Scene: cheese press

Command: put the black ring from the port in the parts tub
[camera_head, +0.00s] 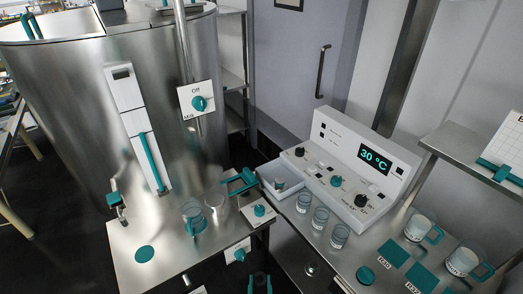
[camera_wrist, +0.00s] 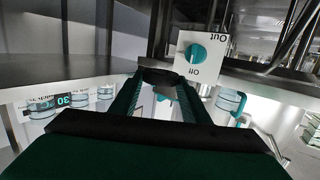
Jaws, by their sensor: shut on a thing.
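My gripper (camera_head: 260,284) shows at the bottom edge of the head view, below the front edge of the steel bench. In the wrist view its two green fingers (camera_wrist: 160,82) converge on a dark piece (camera_wrist: 160,73), which I take to be the black ring; its shape is mostly hidden. The port itself cannot be made out. A white plate with a teal knob (camera_wrist: 196,54), marked "Out" and "Off", is close beyond the fingertips; it also shows in the head view (camera_head: 238,252). The white open tub (camera_head: 291,192) stands left of the control console, with a small object inside.
The console (camera_head: 340,165) reads 30 °C. Several glass jars (camera_head: 320,218) stand in front of it. Glass vessels (camera_head: 193,215) and a teal valve handle (camera_head: 240,181) are on the near bench (camera_head: 180,265). A big steel vat (camera_head: 70,110) fills the left. Mugs (camera_head: 420,226) stand at right.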

